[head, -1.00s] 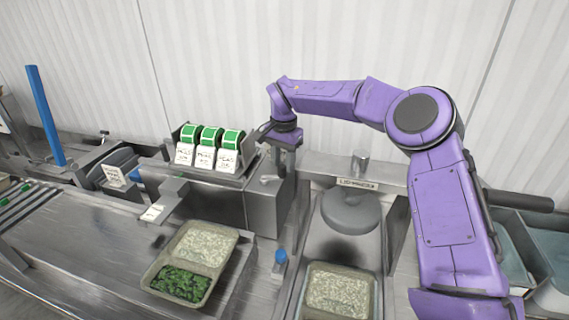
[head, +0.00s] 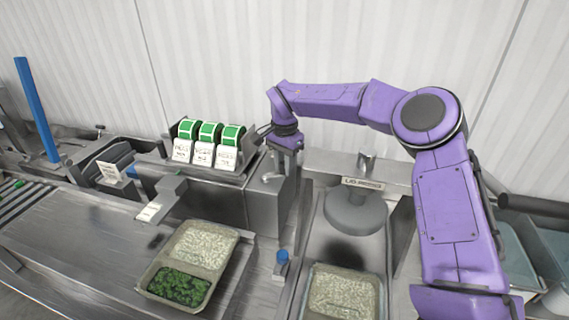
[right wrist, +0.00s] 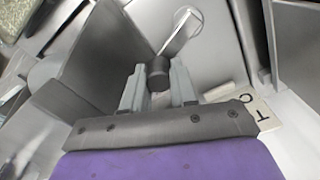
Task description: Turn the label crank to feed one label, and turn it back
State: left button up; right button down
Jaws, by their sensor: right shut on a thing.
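The label dispenser (head: 260,208) is a grey metal box with green label rolls (head: 209,132) and white printed labels (head: 201,154) on top. Its crank (head: 272,177) is on the right part of the box. My right gripper (head: 286,165) reaches down to the crank from above. In the right wrist view my right gripper (right wrist: 158,84) is shut on the dark knob of the crank (right wrist: 158,70), whose light metal arm runs up to a round hub. My left gripper is not in view.
A two-part tray (head: 168,291) with rice and greens stands in front of the dispenser. A rice tray (head: 318,311) is at the bottom middle, below a grey round press (head: 355,213). A blue-capped post (head: 282,257) stands between them. A blue pole (head: 37,110) rises at left.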

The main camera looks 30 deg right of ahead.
jog(key=s+a+m, duration=0.1)
jog(key=m, duration=0.2)
jog(key=a+m+b, duration=0.1)
jog(key=m, duration=0.2)
jog(key=s+a+m+b, duration=0.1)
jog(key=m, duration=0.1)
jog(key=shift+s+a+r+m, duration=0.1)
jog(key=shift+s+r+m, duration=0.05)
jog(key=shift+s+m, duration=0.2)
jog(key=a+m+b, duration=0.1)
jog(key=m, duration=0.2)
jog(key=shift+a+b, duration=0.2)
jog(key=shift+b, duration=0.1)
jog(key=shift+a+m+b, duration=0.65)
jog(key=shift+m, duration=0.6)
jog(key=m, duration=0.1)
jog(key=a+m+b, duration=0.1)
jog(key=m, duration=0.1)
jog(key=shift+w+a+m+b, duration=0.25)
jog(key=shift+a+m+b, duration=0.05)
jog(key=shift+w+a+r+m+b, duration=0.1)
jog(key=shift+w+a+m+b, duration=0.15)
jog(key=shift+m, duration=0.5)
jog(key=shift+w+a+f+m+b, duration=0.15)
jog(key=shift+a+m+b, duration=0.15)
jog(key=shift+m, duration=0.5)
jog(key=shift+w+a+r+m+b, duration=0.2)
jog(key=shift+m+b, duration=0.1)
jog(key=shift+m, duration=0.45)
